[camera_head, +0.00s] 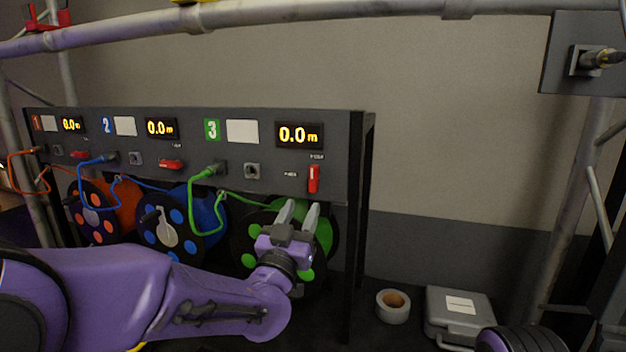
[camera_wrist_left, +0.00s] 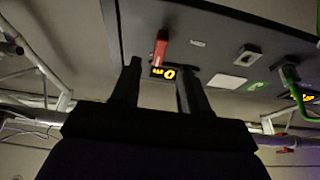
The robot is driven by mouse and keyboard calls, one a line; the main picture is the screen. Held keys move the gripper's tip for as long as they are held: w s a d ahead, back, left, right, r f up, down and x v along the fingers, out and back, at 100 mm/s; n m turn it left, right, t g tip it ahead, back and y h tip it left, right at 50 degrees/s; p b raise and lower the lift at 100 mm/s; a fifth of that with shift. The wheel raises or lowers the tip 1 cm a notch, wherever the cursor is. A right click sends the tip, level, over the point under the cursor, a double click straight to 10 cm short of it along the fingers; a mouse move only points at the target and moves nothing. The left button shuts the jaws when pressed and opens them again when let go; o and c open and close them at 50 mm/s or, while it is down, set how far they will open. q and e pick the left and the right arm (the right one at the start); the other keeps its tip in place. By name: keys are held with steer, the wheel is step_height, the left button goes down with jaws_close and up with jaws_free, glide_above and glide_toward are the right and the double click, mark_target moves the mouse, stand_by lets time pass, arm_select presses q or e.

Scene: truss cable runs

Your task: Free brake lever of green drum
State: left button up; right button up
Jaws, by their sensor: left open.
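The brake lever (camera_head: 314,178) of the green drum is a small red handle at the right end of the grey panel, standing upright. The green drum (camera_head: 322,232) hangs below the panel, partly hidden by my left gripper. My left gripper (camera_head: 301,206) is open and empty, pointing up just below the lever, apart from it. In the left wrist view the red lever (camera_wrist_left: 161,48) shows just past and between the two open fingertips (camera_wrist_left: 159,70). My right gripper is not in view.
Blue (camera_head: 172,165) and orange-drum levers on the panel lie horizontal. A green cable (camera_head: 193,200) loops from the panel left of my gripper. A truss tube (camera_head: 330,14) crosses above.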

mark_target(312, 184)
arm_select(q)
steer(key=w+r+p, duration=0.1)
steer(key=w+d+r+p, duration=0.1)
steer(key=r, duration=0.1)
steer(key=shift+w, duration=0.3)
steer(key=w+p, duration=0.1)
steer(key=w, duration=0.1)
steer(key=w+d+p, duration=0.1)
steer(key=w, duration=0.1)
steer(key=shift+w+r, duration=0.2)
steer(key=shift+w, duration=0.15)
steer(key=shift+s+d+r, duration=0.1)
steer(key=shift+s, duration=0.15)
steer(key=shift+c, duration=0.6)
jaws_close()
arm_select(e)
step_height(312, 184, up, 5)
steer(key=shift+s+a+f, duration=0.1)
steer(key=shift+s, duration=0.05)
